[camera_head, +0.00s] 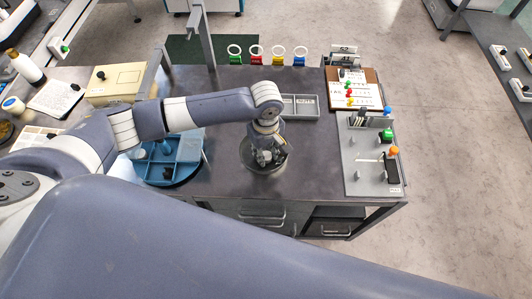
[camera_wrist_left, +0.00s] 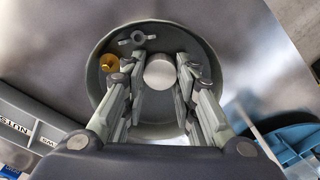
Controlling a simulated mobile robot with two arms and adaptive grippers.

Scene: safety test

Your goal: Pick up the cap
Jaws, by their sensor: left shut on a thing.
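The cap (camera_wrist_left: 160,72) is a round, pale white piece between the fingertips of my left gripper (camera_wrist_left: 154,80) in the left wrist view. The gripper is shut on it. A round grey dish (camera_wrist_left: 178,44) lies below; I cannot tell whether the cap still touches it. A wing nut (camera_wrist_left: 137,39) and a small brass piece (camera_wrist_left: 109,62) also lie in the dish. In the head view my left gripper (camera_head: 268,158) points down over the dish, and the cap is hidden. My right gripper is not in view.
A blue compartment tray (camera_head: 190,150) stands left of the dish. A grey labelled bin (camera_head: 303,107) is behind it. A grey board with pegs (camera_head: 362,165) stands at the right table edge. Coloured ring holders (camera_head: 257,58) line the back. Bare tabletop (camera_head: 315,155) lies right of the dish.

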